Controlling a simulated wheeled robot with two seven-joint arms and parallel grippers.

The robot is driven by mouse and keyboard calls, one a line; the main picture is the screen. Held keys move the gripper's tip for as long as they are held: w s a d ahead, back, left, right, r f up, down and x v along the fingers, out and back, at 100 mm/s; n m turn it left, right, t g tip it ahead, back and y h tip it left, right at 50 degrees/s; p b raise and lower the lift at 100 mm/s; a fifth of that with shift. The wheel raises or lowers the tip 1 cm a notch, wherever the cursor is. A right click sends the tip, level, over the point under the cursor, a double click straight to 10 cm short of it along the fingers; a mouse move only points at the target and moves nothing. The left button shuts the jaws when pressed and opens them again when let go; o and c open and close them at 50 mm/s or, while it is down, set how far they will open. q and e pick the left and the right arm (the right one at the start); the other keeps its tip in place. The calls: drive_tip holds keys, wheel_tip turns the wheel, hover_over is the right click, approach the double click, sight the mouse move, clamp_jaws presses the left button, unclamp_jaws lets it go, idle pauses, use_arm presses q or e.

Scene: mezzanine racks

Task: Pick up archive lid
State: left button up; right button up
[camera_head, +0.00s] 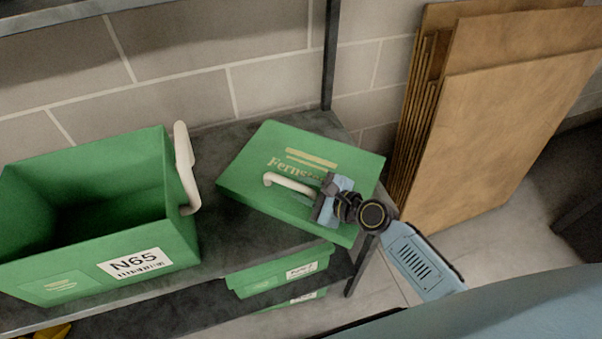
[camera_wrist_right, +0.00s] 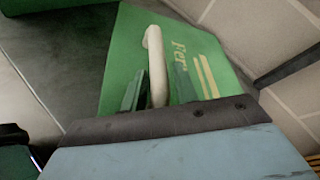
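The archive lid (camera_head: 335,158) is a flat green panel with pale yellow lettering and a cream bar handle (camera_head: 288,184). It lies on the grey shelf, at the right end, and also shows in the right wrist view (camera_wrist_right: 121,58). My right gripper (camera_head: 324,192) is over the lid at the handle's right end. In the right wrist view my two fingers (camera_wrist_right: 159,90) stand either side of the handle (camera_wrist_right: 156,62), with a gap visible on each side. The gripper hides the handle's near end. My left gripper is not in view.
An open green box (camera_head: 150,225) labelled N65, with a cream handle, stands left on the same shelf (camera_head: 235,240). More green boxes (camera_head: 280,274) sit on the level below. A dark rack post (camera_head: 331,60) rises behind the lid. Brown boards (camera_head: 505,130) lean against the wall at right.

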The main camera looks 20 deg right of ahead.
clamp_jaws()
